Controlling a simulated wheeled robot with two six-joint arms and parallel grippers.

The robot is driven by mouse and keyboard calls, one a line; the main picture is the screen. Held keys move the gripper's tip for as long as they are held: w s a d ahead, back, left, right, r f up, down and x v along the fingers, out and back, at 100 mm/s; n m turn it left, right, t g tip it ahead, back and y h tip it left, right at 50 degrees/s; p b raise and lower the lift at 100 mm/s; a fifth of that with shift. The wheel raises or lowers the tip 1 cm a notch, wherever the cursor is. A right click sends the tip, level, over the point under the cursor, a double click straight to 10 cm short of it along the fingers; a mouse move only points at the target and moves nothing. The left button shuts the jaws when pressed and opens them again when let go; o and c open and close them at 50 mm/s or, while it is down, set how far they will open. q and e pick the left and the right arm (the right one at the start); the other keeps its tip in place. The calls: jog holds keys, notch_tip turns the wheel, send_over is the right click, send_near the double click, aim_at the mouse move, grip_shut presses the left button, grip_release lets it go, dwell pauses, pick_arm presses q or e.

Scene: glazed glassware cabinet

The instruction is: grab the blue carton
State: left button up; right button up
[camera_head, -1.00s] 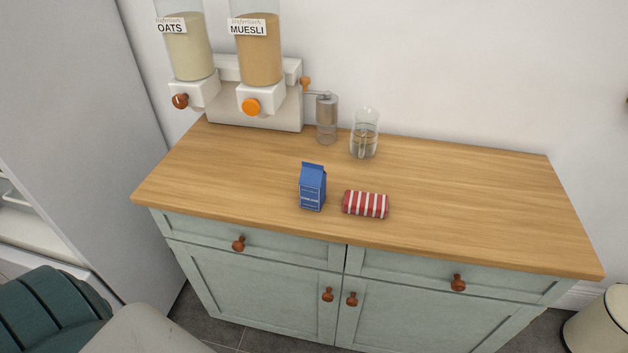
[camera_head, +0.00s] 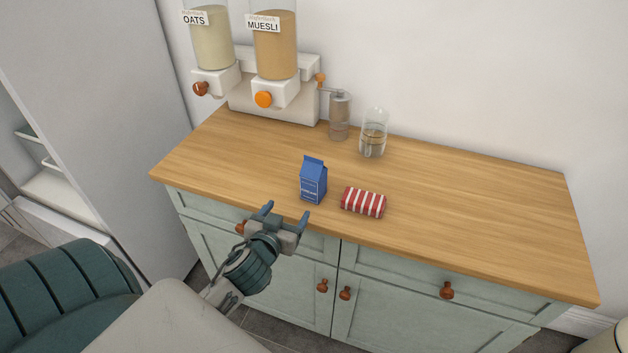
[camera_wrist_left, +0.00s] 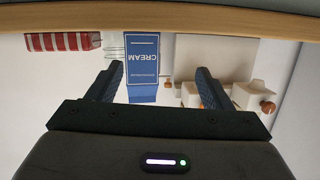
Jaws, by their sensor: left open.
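The blue carton (camera_head: 313,181) stands upright near the front edge of the wooden counter. In the left wrist view the carton (camera_wrist_left: 142,58), labelled CREAM, appears upside down, between the fingertips in the picture and beyond them. My left gripper (camera_head: 287,214) is open and empty, just in front of the counter's front edge, short of the carton and to its lower left. In the left wrist view the same gripper (camera_wrist_left: 160,85) shows its two fingers spread apart. My right gripper is in neither view.
A red-and-white striped packet (camera_head: 363,202) lies close to the carton's right. A glass jar (camera_head: 373,135), a metal grinder (camera_head: 339,117) and the cereal dispensers (camera_head: 274,85) stand at the back. The right of the counter (camera_head: 480,205) is clear. Drawer knobs (camera_head: 446,290) stick out in front.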

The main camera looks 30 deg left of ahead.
aim_at(317, 164)
pick_arm(q)
jog(key=w+r+t+h, duration=0.1)
jog(key=w+r, duration=0.1)
jog(key=w+r+m+t+h, duration=0.1)
jog(key=r+t, duration=0.1)
jog(key=shift+w+d+r, duration=0.2)
jog(key=shift+w+r, duration=0.1)
jog(key=shift+w, duration=0.1)
jog(key=w+p, duration=0.1)
jog(key=w, duration=0.2)
jog(key=w+p, duration=0.1)
jog(key=shift+w+a+r+p, duration=0.15)
jog(key=shift+w+r+p, duration=0.1)
jog(key=shift+w+p, duration=0.1)
jog(key=shift+w+a+f, duration=0.1)
jog(key=shift+w, duration=0.4)
jog(key=w+p, duration=0.3)
jog(key=w, duration=0.1)
jog(key=shift+a+r+p, duration=0.25)
jog(key=shift+p, duration=0.05)
jog(key=shift+w+f, duration=0.2)
jog(key=shift+w, duration=0.25)
jog(key=shift+s, duration=0.1)
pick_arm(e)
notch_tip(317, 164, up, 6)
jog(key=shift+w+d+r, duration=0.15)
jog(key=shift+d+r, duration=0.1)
pick_arm(q)
jog(key=shift+c, duration=1.3)
jog(key=c, duration=0.9)
